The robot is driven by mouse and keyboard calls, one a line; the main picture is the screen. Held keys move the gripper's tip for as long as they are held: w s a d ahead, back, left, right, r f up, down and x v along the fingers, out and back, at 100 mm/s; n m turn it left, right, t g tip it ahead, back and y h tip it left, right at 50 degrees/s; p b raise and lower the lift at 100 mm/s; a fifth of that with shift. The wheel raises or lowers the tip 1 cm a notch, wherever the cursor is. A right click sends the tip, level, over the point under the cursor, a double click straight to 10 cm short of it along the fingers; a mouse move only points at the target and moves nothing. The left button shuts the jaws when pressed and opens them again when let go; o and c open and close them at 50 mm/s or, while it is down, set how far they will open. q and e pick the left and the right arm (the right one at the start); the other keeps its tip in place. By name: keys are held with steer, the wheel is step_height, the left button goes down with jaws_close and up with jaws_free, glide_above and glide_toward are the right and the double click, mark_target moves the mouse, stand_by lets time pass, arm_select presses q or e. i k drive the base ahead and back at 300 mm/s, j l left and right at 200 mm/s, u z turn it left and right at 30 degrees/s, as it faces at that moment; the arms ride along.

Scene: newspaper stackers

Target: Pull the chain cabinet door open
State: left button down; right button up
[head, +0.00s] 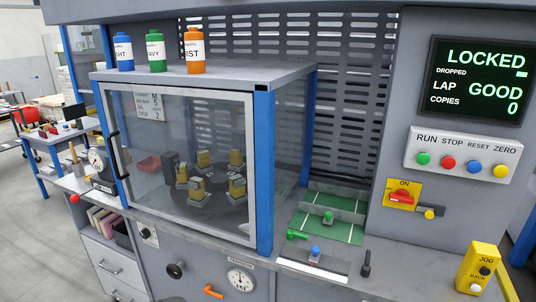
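A clear-panelled cabinet with blue posts and a grey top (215,78) stands on the machine's ledge. Its front door (250,160) has a pale metal frame and appears closed. A dark vertical handle (114,150) sits on the door's left side. Through the panel I see a dark round carrier with several yellow-and-grey clamp-like parts (237,187) and a red piece (149,164). No label names this the chain cabinet. Neither of my grippers is in view.
Blue, green and orange bottles (194,50) stand on top. A round gauge (97,158) and a red knob (75,198) are left of the door. A screen (480,80) reads LOCKED. A yellow jog box (478,268) is at lower right.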

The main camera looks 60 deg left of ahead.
mark_target(247, 97)
steer(key=u, duration=2.5)
